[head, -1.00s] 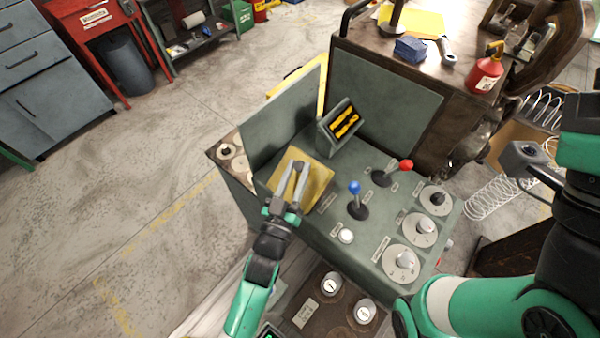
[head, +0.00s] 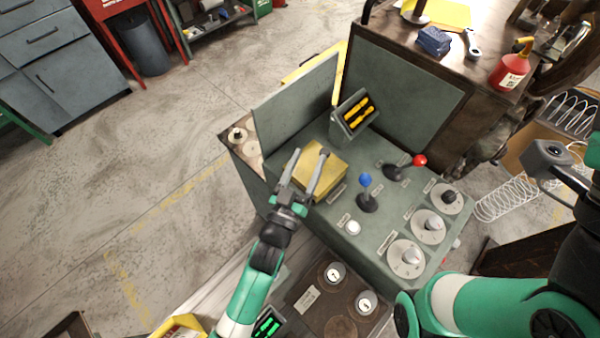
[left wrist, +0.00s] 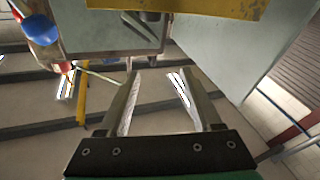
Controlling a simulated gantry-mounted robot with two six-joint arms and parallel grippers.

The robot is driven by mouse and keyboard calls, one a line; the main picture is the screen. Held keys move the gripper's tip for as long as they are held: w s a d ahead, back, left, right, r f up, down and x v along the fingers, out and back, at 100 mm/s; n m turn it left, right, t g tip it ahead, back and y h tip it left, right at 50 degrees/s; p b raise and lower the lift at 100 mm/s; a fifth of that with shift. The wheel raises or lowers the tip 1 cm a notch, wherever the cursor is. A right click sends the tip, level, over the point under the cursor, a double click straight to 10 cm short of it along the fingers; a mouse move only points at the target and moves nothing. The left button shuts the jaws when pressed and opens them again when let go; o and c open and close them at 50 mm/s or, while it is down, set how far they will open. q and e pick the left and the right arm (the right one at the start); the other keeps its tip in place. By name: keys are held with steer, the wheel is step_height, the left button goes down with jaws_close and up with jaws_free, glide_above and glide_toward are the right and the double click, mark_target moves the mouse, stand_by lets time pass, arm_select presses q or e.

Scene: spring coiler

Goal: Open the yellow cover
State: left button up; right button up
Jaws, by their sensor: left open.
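The yellow cover (head: 328,178) is a boxy lid lying shut on the grey-green control panel (head: 335,222). My left gripper (head: 310,153) is open and empty, with its fingers reaching over the cover's left part in the head view. In the left wrist view the cover (left wrist: 200,8) is a yellow strip along the top edge, beyond the open fingertips (left wrist: 158,74), and nothing is between them. I cannot tell whether a finger touches the cover. My right arm comes in at the right, but its fingers are out of view.
Right of the cover stand a blue-knobbed lever (head: 366,181), a red-knobbed lever (head: 419,160), a white button (head: 353,228) and dials (head: 407,258). A holder with yellow-black items (head: 354,116) stands behind it. An upright grey plate (head: 296,110) borders the panel's left side.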

arm_select(q)
steer(key=p+v, duration=0.1)
steer(key=v, duration=1)
